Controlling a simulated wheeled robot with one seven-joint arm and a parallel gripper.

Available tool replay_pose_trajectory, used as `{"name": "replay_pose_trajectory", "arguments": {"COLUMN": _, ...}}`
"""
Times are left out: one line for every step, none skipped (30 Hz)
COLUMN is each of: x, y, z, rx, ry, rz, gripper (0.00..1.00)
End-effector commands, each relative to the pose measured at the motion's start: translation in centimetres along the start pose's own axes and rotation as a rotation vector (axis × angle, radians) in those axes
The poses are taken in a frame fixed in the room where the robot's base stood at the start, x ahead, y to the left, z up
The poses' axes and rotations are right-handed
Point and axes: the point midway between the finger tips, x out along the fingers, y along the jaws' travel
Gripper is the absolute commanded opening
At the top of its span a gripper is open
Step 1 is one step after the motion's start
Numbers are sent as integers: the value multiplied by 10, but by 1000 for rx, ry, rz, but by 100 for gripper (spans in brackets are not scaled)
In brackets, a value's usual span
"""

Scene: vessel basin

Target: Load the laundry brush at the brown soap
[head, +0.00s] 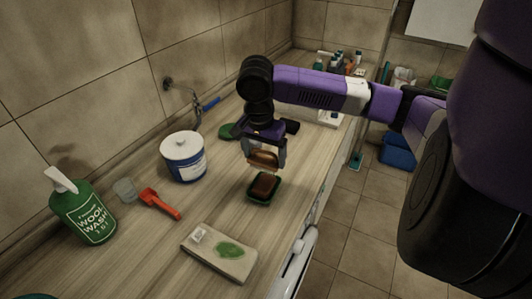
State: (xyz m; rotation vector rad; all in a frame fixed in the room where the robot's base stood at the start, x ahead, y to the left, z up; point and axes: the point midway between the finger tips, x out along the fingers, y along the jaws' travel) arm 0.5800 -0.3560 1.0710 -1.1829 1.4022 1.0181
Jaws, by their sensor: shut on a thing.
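My gripper (264,162) is shut on the laundry brush (263,157), whose rounded tan-brown body shows between the fingers. The brush is above the counter, just behind and over the brown soap. Its bristles cannot be made out. The brown soap (264,186) is a dark brown block lying in a small dark green dish (251,199) on the counter. The brush appears apart from the soap, though the gap is small and hard to judge.
Counter (222,206) left of the dish is bare.

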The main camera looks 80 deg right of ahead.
Motion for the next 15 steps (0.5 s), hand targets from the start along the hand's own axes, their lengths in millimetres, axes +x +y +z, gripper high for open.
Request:
{"name": "replay_pose_trajectory", "arguments": {"x": 6, "y": 0, "z": 1, "rx": -1, "ry": 1, "rz": 0, "gripper": 53}}
{"name": "replay_pose_trajectory", "arguments": {"x": 9, "y": 0, "z": 1, "rx": -1, "ry": 1, "rz": 0, "gripper": 53}}
{"name": "replay_pose_trajectory", "arguments": {"x": 12, "y": 0, "z": 2, "rx": -1, "ry": 1, "rz": 1, "gripper": 53}}
{"name": "replay_pose_trajectory", "arguments": {"x": 15, "y": 0, "z": 2, "rx": -1, "ry": 1, "rz": 1, "gripper": 53}}
{"name": "replay_pose_trajectory", "arguments": {"x": 18, "y": 0, "z": 3, "rx": -1, "ry": 1, "rz": 1, "gripper": 53}}
{"name": "replay_pose_trajectory", "arguments": {"x": 22, "y": 0, "z": 3, "rx": -1, "ry": 2, "rz": 1, "gripper": 53}}
{"name": "replay_pose_trajectory", "arguments": {"x": 25, "y": 0, "z": 4, "rx": -2, "ry": 2, "rz": 1, "gripper": 53}}
{"name": "replay_pose_trajectory", "arguments": {"x": 28, "y": 0, "z": 4, "rx": -2, "ry": 2, "rz": 1, "gripper": 53}}
{"name": "replay_pose_trajectory", "arguments": {"x": 32, "y": 0, "z": 4, "rx": -1, "ry": 2, "rz": 0, "gripper": 53}}
{"name": "replay_pose_trajectory", "arguments": {"x": 36, "y": 0, "z": 5, "rx": -1, "ry": 2, "rz": 0, "gripper": 53}}
{"name": "replay_pose_trajectory", "arguments": {"x": 39, "y": 0, "z": 6, "rx": -1, "ry": 2, "rz": 0, "gripper": 53}}
{"name": "replay_pose_trajectory", "arguments": {"x": 43, "y": 0, "z": 6, "rx": -1, "ry": 1, "rz": 1, "gripper": 53}}
{"name": "replay_pose_trajectory", "arguments": {"x": 45, "y": 0, "z": 7, "rx": -1, "ry": 1, "rz": 1, "gripper": 53}}
{"name": "replay_pose_trajectory", "arguments": {"x": 48, "y": 0, "z": 7, "rx": -1, "ry": 1, "rz": 1, "gripper": 53}}
{"name": "replay_pose_trajectory", "arguments": {"x": 50, "y": 0, "z": 8, "rx": -1, "ry": 1, "rz": 1, "gripper": 53}}
